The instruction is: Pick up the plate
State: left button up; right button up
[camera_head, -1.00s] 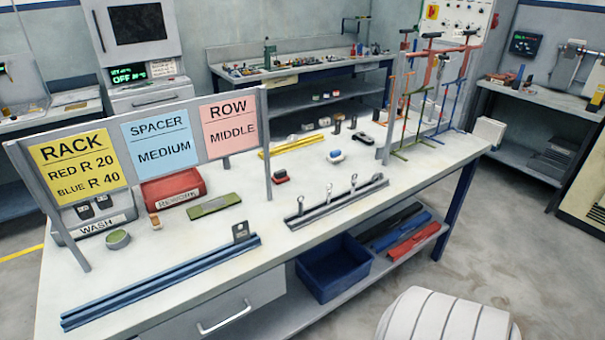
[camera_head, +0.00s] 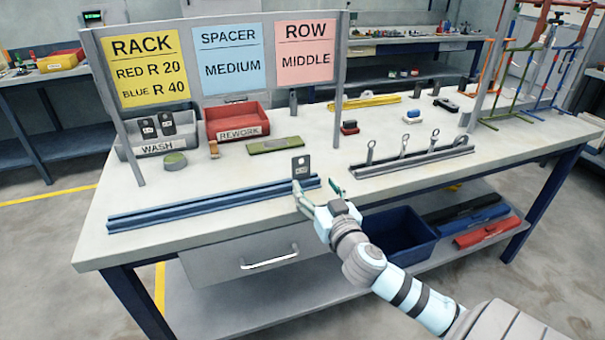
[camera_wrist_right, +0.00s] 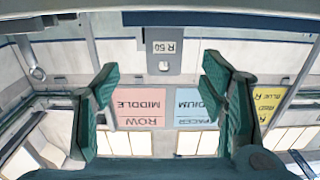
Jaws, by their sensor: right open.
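A small dark grey plate (camera_head: 301,166) with a hole near its top stands upright at the right end of the blue rail (camera_head: 200,202) on the table. In the right wrist view the plate (camera_wrist_right: 163,55) shows a label that seems to read R 50, centred between the fingers. My right gripper (camera_head: 318,190) is at the table's front edge, close to the plate, its green fingers spread with nothing between them. In the right wrist view the gripper (camera_wrist_right: 160,72) is also open. My left gripper is not in view.
A red REWORK bin (camera_head: 237,119) and a green block (camera_head: 275,145) stand nearby. A grey rail (camera_head: 412,160) with several upright hooks lies to the right. A sign frame (camera_head: 337,80) rises behind the blue rail.

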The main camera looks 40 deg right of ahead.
aim_at(301, 170)
jog(key=x, duration=0.3)
jog(key=shift+w+f, duration=0.1)
jog(key=shift+w, duration=0.3)
jog(key=x, duration=0.5)
jog(key=shift+a, duration=0.15)
jog(key=shift+w, duration=0.3)
jog(key=shift+s, duration=0.1)
jog(key=c, duration=1.5)
notch_tip(301, 170, up, 20)
jog(key=p, duration=0.6)
